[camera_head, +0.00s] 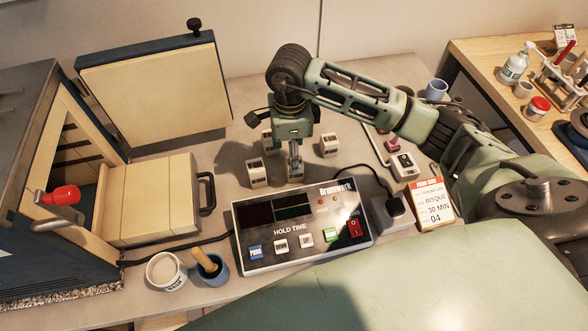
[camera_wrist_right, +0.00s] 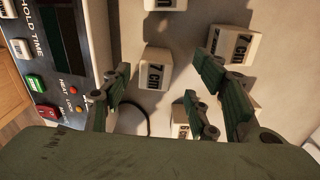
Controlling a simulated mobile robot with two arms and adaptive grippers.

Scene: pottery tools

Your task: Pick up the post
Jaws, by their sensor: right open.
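Several small cream posts with black size labels stand on the grey worktop. One post (camera_head: 257,173) is left of my right gripper (camera_head: 294,165) and another post (camera_head: 329,146) is to its right. A third is partly hidden behind the gripper. In the right wrist view, a post marked 7 cm (camera_wrist_right: 157,68) shows between the open fingers (camera_wrist_right: 163,88), seemingly beyond them. Another 7 cm post (camera_wrist_right: 231,46) is by the right-hand fingers, and a third (camera_wrist_right: 180,122) is partly covered by a finger. The gripper holds nothing visible. My left gripper is out of view.
A controller box (camera_head: 302,224) stands close in front of the gripper. An open kiln (camera_head: 45,150) with its door parts is at left. A white cup (camera_head: 166,271) and blue cup (camera_head: 210,270) stand in front. A sign card (camera_head: 432,201) is at right.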

